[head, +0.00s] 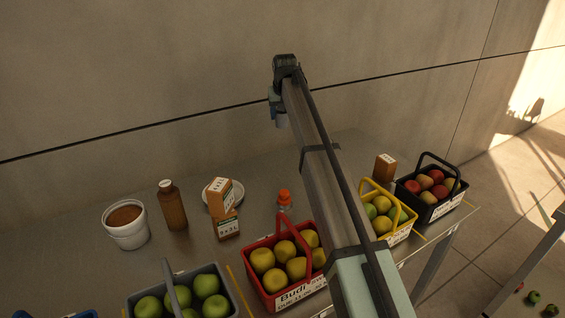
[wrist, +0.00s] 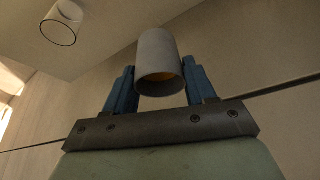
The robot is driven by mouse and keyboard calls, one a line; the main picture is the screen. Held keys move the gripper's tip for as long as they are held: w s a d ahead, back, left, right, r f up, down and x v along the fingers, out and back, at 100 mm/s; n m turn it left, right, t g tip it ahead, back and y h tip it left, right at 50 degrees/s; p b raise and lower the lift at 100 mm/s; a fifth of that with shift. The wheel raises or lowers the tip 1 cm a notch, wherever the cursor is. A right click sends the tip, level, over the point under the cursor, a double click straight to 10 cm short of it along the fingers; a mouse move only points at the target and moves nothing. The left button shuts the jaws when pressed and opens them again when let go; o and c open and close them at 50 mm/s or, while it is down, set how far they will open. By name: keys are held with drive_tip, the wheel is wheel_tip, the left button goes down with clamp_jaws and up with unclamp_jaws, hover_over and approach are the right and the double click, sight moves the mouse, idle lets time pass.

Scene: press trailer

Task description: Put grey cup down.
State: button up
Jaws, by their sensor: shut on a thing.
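The grey cup (wrist: 157,55) is between the two blue fingers of my gripper (wrist: 158,72) in the wrist view. Its open end faces the camera, and something yellow-orange shows inside. In the head view, my gripper (head: 277,106) is at the far end of the arm, in front of the wall. The small grey cup (head: 282,121) hangs below it, raised above the back of the metal table (head: 262,178). The far side of the gripper is hidden in the head view.
Baskets of fruit, including a red basket (head: 283,293) and a yellow basket (head: 401,236), line the front. A white tub (head: 128,236), brown bottle (head: 172,207), cartons (head: 227,225), a plate (head: 237,194) and orange-capped bottle (head: 285,200) stand behind. The back strip looks clear.

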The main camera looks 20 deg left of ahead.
sight(282, 122)
wheel_tip(282, 122, down, 4)
drive_tip(key=shift+d, duration=0.15)
drive_tip(key=shift+f, duration=5.5)
drive_tip(key=shift+f, duration=0.1)
drive_tip(key=o, duration=1.1)
drive_tip(key=v, duration=1.2)
